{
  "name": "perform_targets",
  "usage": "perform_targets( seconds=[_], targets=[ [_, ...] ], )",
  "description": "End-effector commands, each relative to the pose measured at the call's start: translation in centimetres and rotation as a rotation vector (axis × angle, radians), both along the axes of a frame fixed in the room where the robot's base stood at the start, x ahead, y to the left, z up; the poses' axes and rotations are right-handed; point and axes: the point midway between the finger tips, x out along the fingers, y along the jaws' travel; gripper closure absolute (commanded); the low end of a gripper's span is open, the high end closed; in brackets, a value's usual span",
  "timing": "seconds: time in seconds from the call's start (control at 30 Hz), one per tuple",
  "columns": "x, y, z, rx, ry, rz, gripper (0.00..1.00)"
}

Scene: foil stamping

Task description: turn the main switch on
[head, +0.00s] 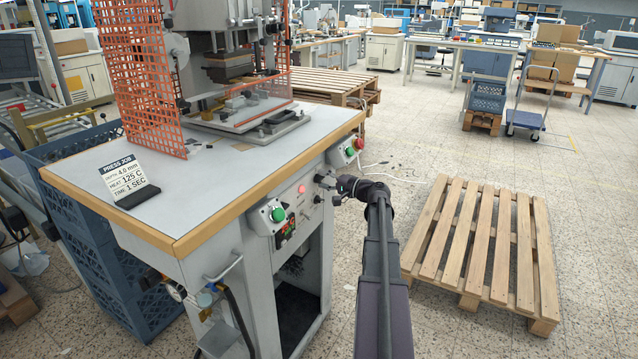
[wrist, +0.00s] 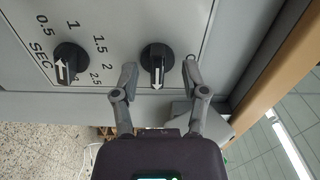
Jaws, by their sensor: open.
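In the wrist view, a black rotary knob (wrist: 157,58) with a white pointer sits on the grey machine panel (wrist: 115,20). Its pointer is toward the bottom of the picture. No label on this knob is readable, so I cannot confirm that it is the main switch. My gripper (wrist: 159,72) is open, with one finger on each side of the knob; I cannot tell whether either finger touches it. In the head view my gripper (head: 333,188) is at the press's side panel, and the knob is too small to make out clearly.
A second black knob (wrist: 70,64) with a seconds scale is left of the gripper. The panel also has a green button box (head: 267,216) and a red round part (head: 302,189). Another button box (head: 346,151) is farther along. A wooden pallet (head: 490,240) lies on the floor to the right.

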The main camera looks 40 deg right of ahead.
Motion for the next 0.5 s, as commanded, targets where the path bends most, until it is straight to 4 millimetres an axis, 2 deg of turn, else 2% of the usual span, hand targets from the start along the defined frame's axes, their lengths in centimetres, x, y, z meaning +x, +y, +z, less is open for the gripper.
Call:
perform_targets(
  seconds=[0.5],
  targets=[
    [-0.35, -0.14, -0.05, -0.002, 0.001, -0.001, 0.43]
  ],
)
